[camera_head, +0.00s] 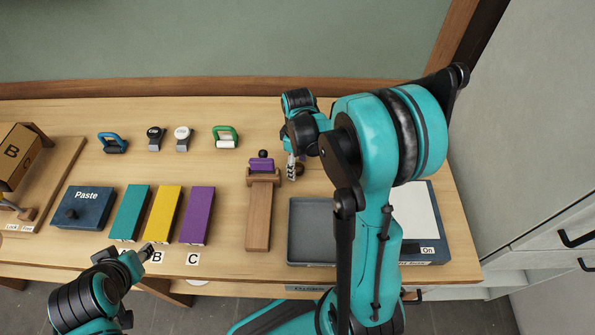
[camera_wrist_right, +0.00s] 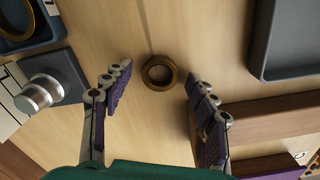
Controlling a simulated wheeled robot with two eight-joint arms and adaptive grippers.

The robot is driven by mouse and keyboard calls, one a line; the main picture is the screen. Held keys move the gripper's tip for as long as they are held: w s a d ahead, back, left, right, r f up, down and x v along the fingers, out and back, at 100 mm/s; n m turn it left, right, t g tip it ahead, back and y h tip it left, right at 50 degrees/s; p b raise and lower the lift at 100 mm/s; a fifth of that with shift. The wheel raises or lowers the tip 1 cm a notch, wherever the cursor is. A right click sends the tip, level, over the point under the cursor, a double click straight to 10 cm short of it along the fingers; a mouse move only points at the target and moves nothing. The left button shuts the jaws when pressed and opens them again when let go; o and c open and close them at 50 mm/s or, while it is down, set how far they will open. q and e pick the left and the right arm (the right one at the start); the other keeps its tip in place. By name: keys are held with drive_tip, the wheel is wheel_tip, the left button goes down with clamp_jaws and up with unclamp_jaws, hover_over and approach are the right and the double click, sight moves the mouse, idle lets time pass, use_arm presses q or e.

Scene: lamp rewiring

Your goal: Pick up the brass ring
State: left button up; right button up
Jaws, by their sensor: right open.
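In the head view my right gripper (camera_head: 293,168) points down at the table right of the wooden stand; I cannot make out the ring clearly there. My left gripper (camera_head: 147,252) is at the table's front edge, near the B label, too small to judge its fingers.
A grey tray (camera_head: 308,248) lies front right, partly behind my right arm. The wooden stand (camera_head: 258,225) with a purple piece is close to the right gripper. Teal, yellow and purple blocks (camera_head: 196,216) and a blue Paste box (camera_head: 83,208) stand left.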

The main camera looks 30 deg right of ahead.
drive_tip(key=c, duration=1)
